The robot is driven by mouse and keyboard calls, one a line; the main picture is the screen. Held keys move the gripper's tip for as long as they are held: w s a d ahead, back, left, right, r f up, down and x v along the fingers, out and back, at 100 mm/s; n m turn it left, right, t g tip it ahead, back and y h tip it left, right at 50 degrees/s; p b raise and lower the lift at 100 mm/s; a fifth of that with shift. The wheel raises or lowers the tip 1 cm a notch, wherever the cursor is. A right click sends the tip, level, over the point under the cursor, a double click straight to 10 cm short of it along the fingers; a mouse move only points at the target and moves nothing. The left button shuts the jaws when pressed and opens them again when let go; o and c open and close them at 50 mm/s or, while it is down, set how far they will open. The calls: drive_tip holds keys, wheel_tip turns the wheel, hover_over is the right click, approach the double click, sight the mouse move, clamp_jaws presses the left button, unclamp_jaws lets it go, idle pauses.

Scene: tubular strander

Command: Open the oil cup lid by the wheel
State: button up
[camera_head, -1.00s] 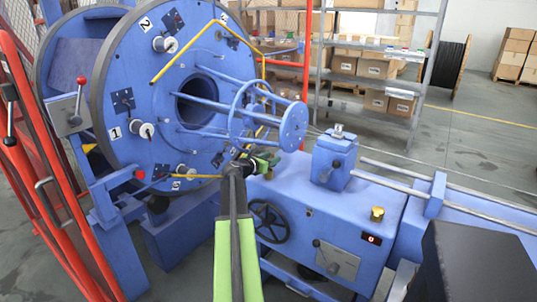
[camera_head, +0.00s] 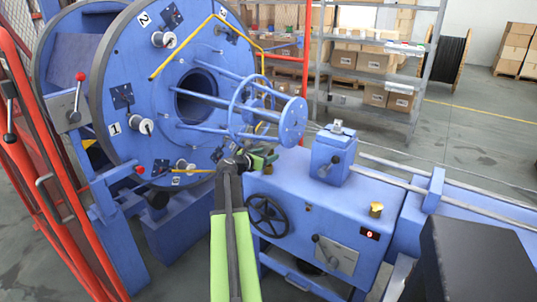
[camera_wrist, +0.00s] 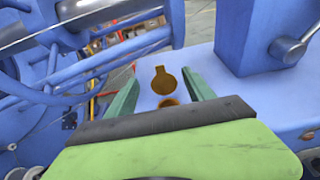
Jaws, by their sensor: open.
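In the wrist view a brass lid (camera_wrist: 164,80), a flat disc with a tab pointing up, shows between my fingers. A second brass piece (camera_wrist: 169,103) lies just below it, partly hidden by my gripper; I cannot tell how the two join. The black handwheel (camera_head: 267,215) is on the front of the blue housing, below my gripper in the head view. My gripper (camera_head: 266,158) is at the housing's left end, near its top. Its green fingers (camera_wrist: 160,90) are open and apart, one on each side of the brass pieces, with nothing held.
A block with a lever (camera_head: 332,156) rises from the housing top. The blue strander disc and its rods (camera_head: 292,121) are close on the left. Red railing (camera_head: 45,180) stands far left.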

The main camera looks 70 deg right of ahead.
drive_tip(key=p+v, duration=0.3)
drive_tip(key=v, duration=1.2)
drive_tip(key=w+a+f+m+t+y+p, duration=0.2)
drive_tip(key=w+a+f+m+y+p, duration=0.15)
drive_tip(key=w+a, duration=0.75)
drive_tip(key=w+a+f+m+t+y+p, duration=0.25)
drive_tip(key=w+a+m, duration=0.4)
drive_tip(key=a, duration=0.85)
drive_tip(key=w+a+m+y+p, duration=0.2)
drive_tip(key=a+y, duration=0.2)
drive_tip(key=a, duration=1.5)
drive_tip(key=w+a+m+y+p, duration=0.2)
drive_tip(key=a+m+y+p, duration=0.1)
drive_tip(key=a, duration=1.7)
drive_tip(key=shift+f+y, duration=0.4)
drive_tip(key=shift+y, duration=0.4)
drive_tip(key=shift+w+a+g, duration=0.1)
drive_tip(key=shift+w+g, duration=0.05)
drive_tip(key=shift+g, duration=0.1)
drive_tip(key=shift+c, duration=0.3)
